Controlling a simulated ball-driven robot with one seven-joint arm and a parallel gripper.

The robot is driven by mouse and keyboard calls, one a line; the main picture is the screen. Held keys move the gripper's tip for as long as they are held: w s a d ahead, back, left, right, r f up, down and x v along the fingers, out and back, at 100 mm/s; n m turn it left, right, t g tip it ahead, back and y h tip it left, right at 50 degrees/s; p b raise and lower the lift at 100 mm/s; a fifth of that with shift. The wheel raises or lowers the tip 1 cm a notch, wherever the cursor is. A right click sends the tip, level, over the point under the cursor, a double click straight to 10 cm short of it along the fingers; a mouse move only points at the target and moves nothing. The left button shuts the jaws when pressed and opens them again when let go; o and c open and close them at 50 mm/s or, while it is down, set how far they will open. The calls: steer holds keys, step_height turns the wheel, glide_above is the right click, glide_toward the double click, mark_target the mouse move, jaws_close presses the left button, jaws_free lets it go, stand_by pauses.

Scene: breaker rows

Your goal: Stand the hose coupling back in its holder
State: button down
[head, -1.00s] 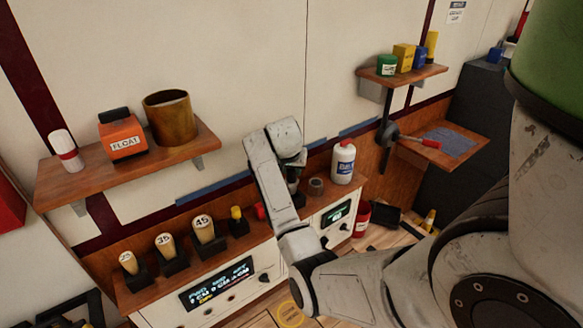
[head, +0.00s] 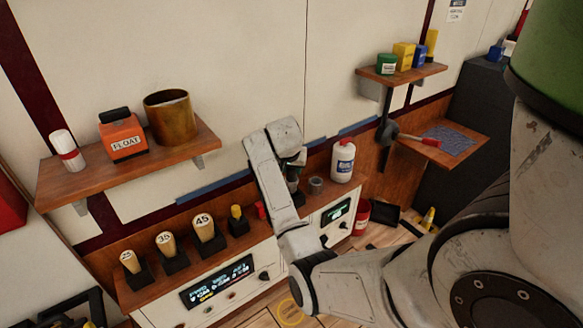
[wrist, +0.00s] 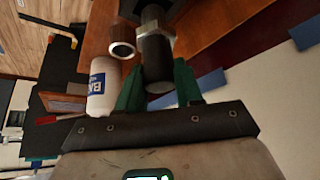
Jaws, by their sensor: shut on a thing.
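A short round cup or ring (wrist: 122,48) and a white bottle (wrist: 103,88) stand close beside the coupling. The bottle (head: 343,162) also shows in the head view. Numbered handles (head: 203,228) stand in black blocks to the left. A wall shelf (head: 105,185) is above.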

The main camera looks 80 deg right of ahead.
steer(key=shift+f, duration=0.15)
steer(key=shift+f+b, duration=1.35)
steer(key=shift+f, duration=1.05)
steer(key=c, duration=0.7)
jaws_free()
steer(key=shift+o, duration=0.2)
steer(key=b+v, duration=0.1)
steer(key=v, duration=0.9)
steer(key=shift+a+r, duration=0.2)
steer(key=shift+r, duration=0.2)
